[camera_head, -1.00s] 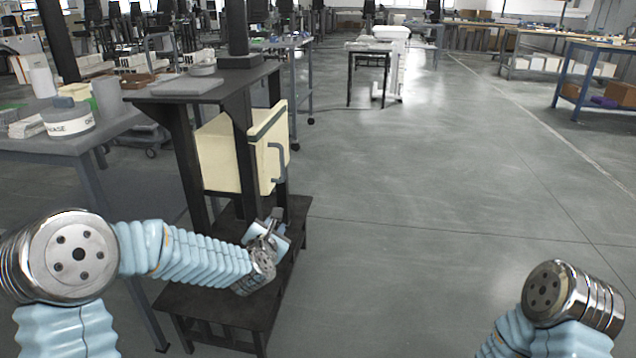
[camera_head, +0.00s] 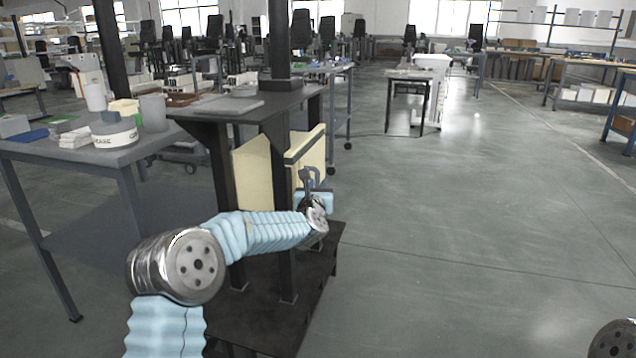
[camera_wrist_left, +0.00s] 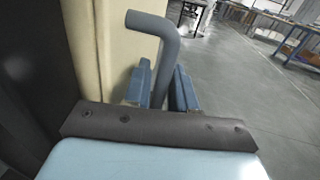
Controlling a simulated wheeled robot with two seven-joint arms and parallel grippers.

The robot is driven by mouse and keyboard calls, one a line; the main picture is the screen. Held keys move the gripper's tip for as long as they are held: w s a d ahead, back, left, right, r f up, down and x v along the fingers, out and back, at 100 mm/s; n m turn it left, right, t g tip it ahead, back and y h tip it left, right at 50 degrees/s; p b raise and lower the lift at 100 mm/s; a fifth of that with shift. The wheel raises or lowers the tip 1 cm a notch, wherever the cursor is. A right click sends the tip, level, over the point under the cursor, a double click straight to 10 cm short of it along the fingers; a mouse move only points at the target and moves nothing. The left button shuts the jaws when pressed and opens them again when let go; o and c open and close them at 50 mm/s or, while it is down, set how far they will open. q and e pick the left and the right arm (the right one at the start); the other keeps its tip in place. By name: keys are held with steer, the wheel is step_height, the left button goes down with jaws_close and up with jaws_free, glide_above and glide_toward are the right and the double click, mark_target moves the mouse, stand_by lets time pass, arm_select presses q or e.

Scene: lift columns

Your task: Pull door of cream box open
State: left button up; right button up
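The cream box (camera_head: 252,172) sits in a dark frame under a shelf, left of centre in the head view. A grey-blue bent handle (camera_wrist_left: 152,24) stands out from the door. My left gripper (camera_head: 309,184) is at the handle. In the left wrist view its two blue fingers (camera_wrist_left: 162,88) are on either side of the handle's upright bar, with a thin gap seeming to show beside it, so it looks open around the bar. The lower end of the handle is hidden. My right gripper is out of view.
A grey table (camera_head: 95,150) with a round white-and-grey container (camera_head: 114,132) stands at the left. Dark posts and a low dark platform (camera_head: 322,262) surround the box. The floor to the right of the door is clear.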

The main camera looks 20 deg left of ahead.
arm_select(q)
steer(key=shift+w+a, duration=0.1)
steer(key=shift+w, duration=0.55)
jaws_close()
